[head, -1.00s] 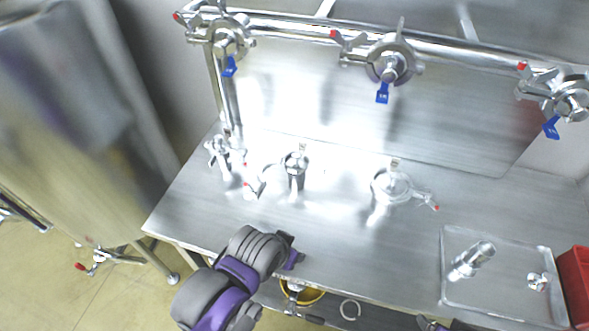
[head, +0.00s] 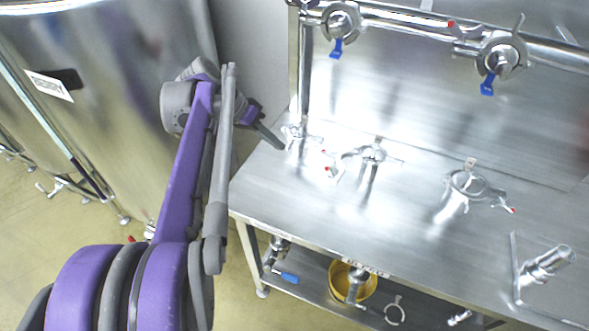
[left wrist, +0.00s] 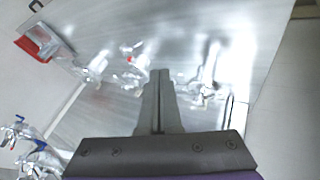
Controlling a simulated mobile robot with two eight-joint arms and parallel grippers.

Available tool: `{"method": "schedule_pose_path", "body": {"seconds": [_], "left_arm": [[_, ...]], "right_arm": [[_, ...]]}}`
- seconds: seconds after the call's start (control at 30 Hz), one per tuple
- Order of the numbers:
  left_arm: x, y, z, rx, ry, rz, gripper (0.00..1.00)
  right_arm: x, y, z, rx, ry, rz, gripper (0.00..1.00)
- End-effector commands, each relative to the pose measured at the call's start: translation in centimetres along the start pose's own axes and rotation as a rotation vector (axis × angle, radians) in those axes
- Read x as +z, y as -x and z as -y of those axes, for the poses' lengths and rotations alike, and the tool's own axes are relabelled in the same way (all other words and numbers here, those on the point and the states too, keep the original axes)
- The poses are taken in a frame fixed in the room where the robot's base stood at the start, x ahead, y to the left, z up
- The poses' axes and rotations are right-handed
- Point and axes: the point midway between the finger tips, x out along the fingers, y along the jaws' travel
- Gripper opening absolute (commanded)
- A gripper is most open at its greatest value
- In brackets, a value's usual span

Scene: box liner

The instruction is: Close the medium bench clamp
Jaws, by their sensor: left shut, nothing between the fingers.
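Three metal pipe fittings with clamps stand on the steel bench (head: 400,215). The middle fitting (head: 372,155) has a clamp with red-tipped parts (head: 333,168) at its left side; it looks open. I cannot tell for sure which clamp is the medium one. The left fitting (head: 297,137) is near the bench's left end, and the right fitting (head: 466,186) wears a clamp with a red tip. My left gripper (head: 277,143) is shut and empty, just left of the left fitting. In the left wrist view its fingers (left wrist: 159,78) point over the bench. My right gripper is out of view.
Clamped valves with blue handles (head: 341,22) hang on the pipe behind the bench. A tray corner with a metal part (head: 545,262) lies at right. A lower shelf holds a yellow bucket (head: 338,276). A large steel tank (head: 100,100) stands at left.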

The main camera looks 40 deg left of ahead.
Motion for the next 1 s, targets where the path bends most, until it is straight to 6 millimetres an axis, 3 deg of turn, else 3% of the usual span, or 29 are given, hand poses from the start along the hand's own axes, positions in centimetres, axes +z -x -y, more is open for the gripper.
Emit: {"method": "schedule_pose_path", "body": {"seconds": [0.17, 0.63, 0.8, 1.0], "left_arm": [[-0.3, -0.9, 0.3, 0.009, -0.006, -0.007, 0.00], [-0.3, -10.2, -0.1, 0.008, -0.006, -0.006, 0.00], [-0.3, -11.1, -2.4, 0.007, -0.004, -0.006, 0.00], [-0.3, -11.6, -3.3, 0.006, -0.003, -0.007, 0.00]], "right_arm": [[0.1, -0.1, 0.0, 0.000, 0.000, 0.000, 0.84], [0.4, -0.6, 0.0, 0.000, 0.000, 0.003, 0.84], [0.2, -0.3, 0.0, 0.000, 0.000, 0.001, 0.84], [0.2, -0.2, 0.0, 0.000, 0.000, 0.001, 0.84]]}}
